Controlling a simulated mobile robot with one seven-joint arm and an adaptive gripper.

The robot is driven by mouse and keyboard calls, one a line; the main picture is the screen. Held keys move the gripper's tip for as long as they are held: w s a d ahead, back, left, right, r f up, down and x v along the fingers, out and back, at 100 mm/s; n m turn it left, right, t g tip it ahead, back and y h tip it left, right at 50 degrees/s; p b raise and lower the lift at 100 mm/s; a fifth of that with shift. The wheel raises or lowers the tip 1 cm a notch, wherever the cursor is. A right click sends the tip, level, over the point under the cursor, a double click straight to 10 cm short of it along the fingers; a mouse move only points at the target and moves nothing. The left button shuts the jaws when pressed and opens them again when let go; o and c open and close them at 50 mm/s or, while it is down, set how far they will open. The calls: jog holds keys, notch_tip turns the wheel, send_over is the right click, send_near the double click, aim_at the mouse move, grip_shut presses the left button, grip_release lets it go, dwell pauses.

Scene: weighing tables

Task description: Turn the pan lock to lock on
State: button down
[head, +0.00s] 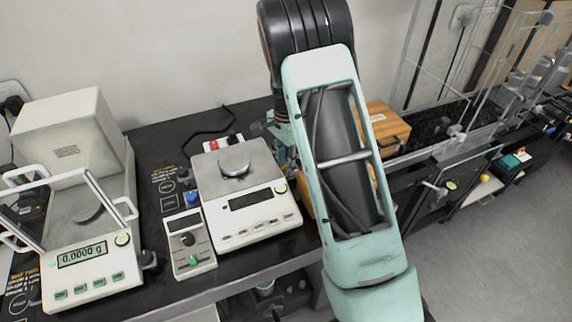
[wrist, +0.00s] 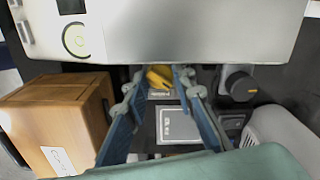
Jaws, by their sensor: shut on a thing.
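A yellow knob (wrist: 160,77), which I take to be the pan lock, sits at the edge of the white balance housing (wrist: 200,30) in the wrist view. A small label plate lies just below it, too small to read. My gripper (wrist: 159,80) has its two blue fingers on either side of the knob and is shut on it. The knob's exact turn angle is hard to tell.
A black knob with an orange mark (wrist: 238,86) is right of the fingers. A wooden box (wrist: 60,112) stands close on the left. In the head view another balance (head: 90,275) reads 0.0000 g, and a small control box (head: 190,245) stands between the balances.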

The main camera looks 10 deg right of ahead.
jog(key=c, duration=1.6)
grip_release()
notch_tip(320, 180, up, 12)
jog(key=shift+r, duration=0.1)
